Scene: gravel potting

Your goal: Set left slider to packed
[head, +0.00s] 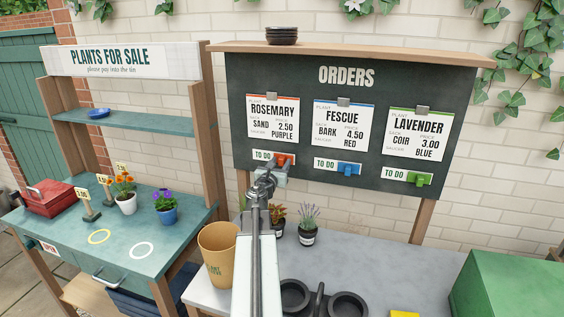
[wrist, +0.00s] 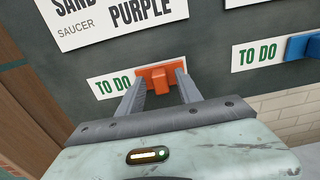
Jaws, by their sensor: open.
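The left slider is an orange knob (wrist: 160,79) under the Rosemary card on the dark orders board. It sits at the right end of its white label, and "TO DO" shows to its left. In the head view the orange slider (head: 286,160) is partly covered by my gripper. My gripper (wrist: 161,92) is open, with one finger on each side of the orange knob's lower part. I cannot tell whether the fingers touch it. My gripper also shows in the head view (head: 274,170), in front of the board's lower left.
The blue slider (head: 347,169) and green slider (head: 419,180) sit to the right, both showing "TO DO". Below are a tan pot (head: 218,255), small potted plants and a grey worktop (head: 360,262). A green sales table (head: 120,255) stands left.

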